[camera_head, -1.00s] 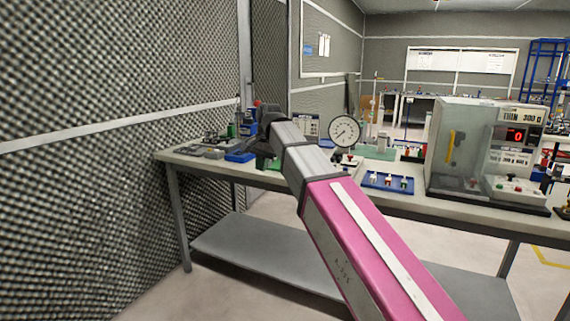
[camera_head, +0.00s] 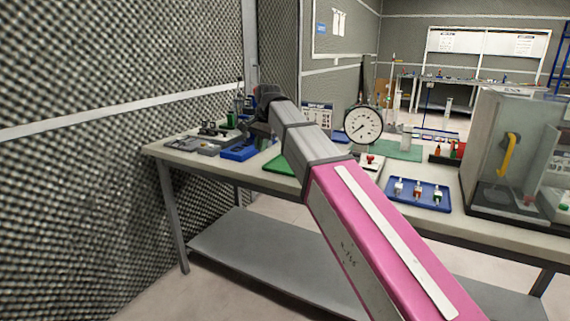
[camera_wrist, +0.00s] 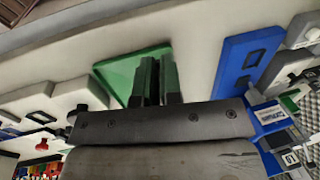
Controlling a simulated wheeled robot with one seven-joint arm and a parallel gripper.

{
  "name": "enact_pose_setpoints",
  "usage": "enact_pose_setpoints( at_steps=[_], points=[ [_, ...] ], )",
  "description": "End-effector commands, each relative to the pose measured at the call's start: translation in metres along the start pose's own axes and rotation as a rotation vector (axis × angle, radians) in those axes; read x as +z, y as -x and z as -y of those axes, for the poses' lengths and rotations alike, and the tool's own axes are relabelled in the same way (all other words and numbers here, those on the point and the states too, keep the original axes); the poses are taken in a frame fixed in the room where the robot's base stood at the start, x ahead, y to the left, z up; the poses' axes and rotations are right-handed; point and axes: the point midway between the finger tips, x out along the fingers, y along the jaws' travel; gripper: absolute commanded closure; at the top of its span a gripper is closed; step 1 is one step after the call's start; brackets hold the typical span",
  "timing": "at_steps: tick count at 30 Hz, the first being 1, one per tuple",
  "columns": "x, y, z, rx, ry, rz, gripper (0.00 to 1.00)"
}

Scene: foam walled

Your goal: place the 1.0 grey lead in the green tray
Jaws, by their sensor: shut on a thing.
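The green tray (camera_wrist: 118,72) lies on the bench in the wrist view, beyond and partly behind my fingers. In the head view a strip of the green tray (camera_head: 281,166) shows beside my arm. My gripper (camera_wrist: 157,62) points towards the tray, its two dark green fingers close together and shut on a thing. That thing is almost wholly hidden between the fingers; I take it for the 1.0 grey lead, but its colour and label cannot be read. In the head view my arm hides the fingertips.
In the head view, a dial gauge (camera_head: 363,125), a blue tray with small connectors (camera_head: 428,207) and a clear-walled case (camera_head: 497,150) stand to the right. A mesh wall (camera_head: 110,180) closes the left.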

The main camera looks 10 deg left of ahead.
Motion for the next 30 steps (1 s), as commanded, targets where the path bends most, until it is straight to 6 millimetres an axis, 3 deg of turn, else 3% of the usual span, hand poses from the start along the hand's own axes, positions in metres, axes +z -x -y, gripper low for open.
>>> enact_pose_setpoints(
  at_steps=[6, 12, 20, 30],
  points=[
    [-0.04, -0.023, -0.028, 0.001, -0.003, 0.001, 1.0],
    [-0.067, -0.038, -0.046, 0.0, -0.001, 0.001, 1.0],
    [-0.075, -0.048, -0.054, 0.0, 0.001, 0.001, 1.0],
    [-0.075, -0.083, -0.061, 0.0, 0.001, 0.0, 1.0]
  ],
)
